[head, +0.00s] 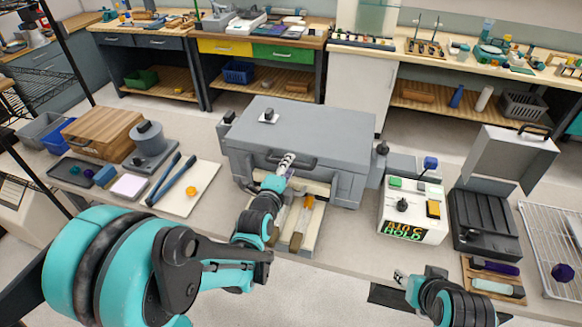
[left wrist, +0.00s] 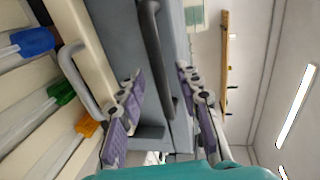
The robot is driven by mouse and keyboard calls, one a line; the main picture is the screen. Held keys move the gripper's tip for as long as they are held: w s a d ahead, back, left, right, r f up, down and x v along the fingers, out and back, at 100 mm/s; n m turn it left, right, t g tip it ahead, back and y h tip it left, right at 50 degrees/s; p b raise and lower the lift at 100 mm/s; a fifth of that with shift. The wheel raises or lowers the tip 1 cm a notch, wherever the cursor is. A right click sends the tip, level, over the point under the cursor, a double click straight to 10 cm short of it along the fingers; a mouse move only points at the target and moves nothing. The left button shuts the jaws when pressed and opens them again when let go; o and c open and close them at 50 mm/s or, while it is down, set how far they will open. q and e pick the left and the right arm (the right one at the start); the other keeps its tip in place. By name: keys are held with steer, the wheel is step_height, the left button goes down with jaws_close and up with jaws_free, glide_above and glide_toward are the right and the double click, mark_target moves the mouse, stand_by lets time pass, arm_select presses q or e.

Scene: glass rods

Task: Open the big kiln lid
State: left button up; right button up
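The big kiln (head: 285,165) is a grey box at the middle of the bench in the head view. Its grey lid (head: 320,125) is down, with a dark bar handle (head: 292,162) along its front. My left gripper (head: 285,165) is at the left part of this handle. In the left wrist view, the fingers of my left gripper (left wrist: 163,105) are spread, with the handle (left wrist: 155,55) between them in the picture; I cannot tell whether they touch it. My right gripper (head: 400,278) is low at the right, away from the kiln; its fingers are too small to read.
A drawer-like tray with rods (head: 300,222) sticks out below the kiln front. A white controller (head: 412,212) reading HOLD stands right of the kiln. Further right is a dark box with a raised lid (head: 500,160). A white board with tongs (head: 185,187) lies left.

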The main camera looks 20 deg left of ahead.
arm_select(q)
steer(key=shift+x, duration=0.95)
jaws_close()
